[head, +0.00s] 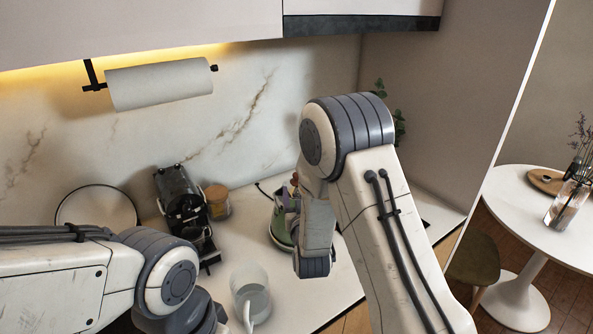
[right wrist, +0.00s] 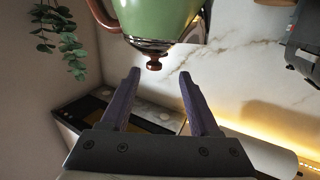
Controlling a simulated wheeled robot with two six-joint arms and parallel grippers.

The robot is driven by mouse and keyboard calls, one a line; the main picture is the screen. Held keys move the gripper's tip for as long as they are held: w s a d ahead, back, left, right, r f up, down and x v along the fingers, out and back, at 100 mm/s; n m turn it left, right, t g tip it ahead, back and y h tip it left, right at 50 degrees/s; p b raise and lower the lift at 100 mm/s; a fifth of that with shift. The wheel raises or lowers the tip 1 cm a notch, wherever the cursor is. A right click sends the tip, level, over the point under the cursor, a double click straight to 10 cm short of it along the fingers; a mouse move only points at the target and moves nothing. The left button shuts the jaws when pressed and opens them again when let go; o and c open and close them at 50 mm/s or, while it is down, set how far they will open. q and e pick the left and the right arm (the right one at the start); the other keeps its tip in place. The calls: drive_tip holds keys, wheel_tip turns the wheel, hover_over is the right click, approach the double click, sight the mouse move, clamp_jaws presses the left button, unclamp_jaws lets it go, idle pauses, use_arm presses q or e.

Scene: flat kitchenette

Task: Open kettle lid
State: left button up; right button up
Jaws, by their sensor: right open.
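The green kettle (head: 282,222) stands on the white counter, partly hidden behind my right arm in the head view. In the right wrist view the kettle (right wrist: 160,18) hangs upside down at the top, with a dark lid rim and a copper lid knob (right wrist: 153,64). My right gripper (right wrist: 160,74) is open, its two purple fingers pointing at the kettle's lid. The knob shows between and just beyond the fingertips, and nothing is held. The lid appears shut.
A black coffee machine (head: 181,200), a lidded jar (head: 217,203) and a white pitcher (head: 251,287) stand left of the kettle. A paper towel roll (head: 160,85) is on the wall. A plant (right wrist: 62,45) hangs nearby. A round table (head: 530,200) stands at right.

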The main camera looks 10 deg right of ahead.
drive_tip(key=w+p, duration=0.1)
drive_tip(key=w, duration=0.2)
drive_tip(key=w+d+p, duration=0.1)
drive_tip(key=w+p, duration=0.1)
drive_tip(key=w, duration=0.1)
drive_tip(key=w+d+p, duration=0.1)
drive_tip(key=w, duration=0.2)
drive_tip(key=shift+w+r, duration=0.2)
drive_tip(key=shift+r, duration=0.05)
drive_tip(key=shift+w+d+f+p, duration=0.1)
drive_tip(key=shift+w+p, duration=0.2)
drive_tip(key=shift+w, duration=0.2)
clamp_jaws()
idle(0.8)
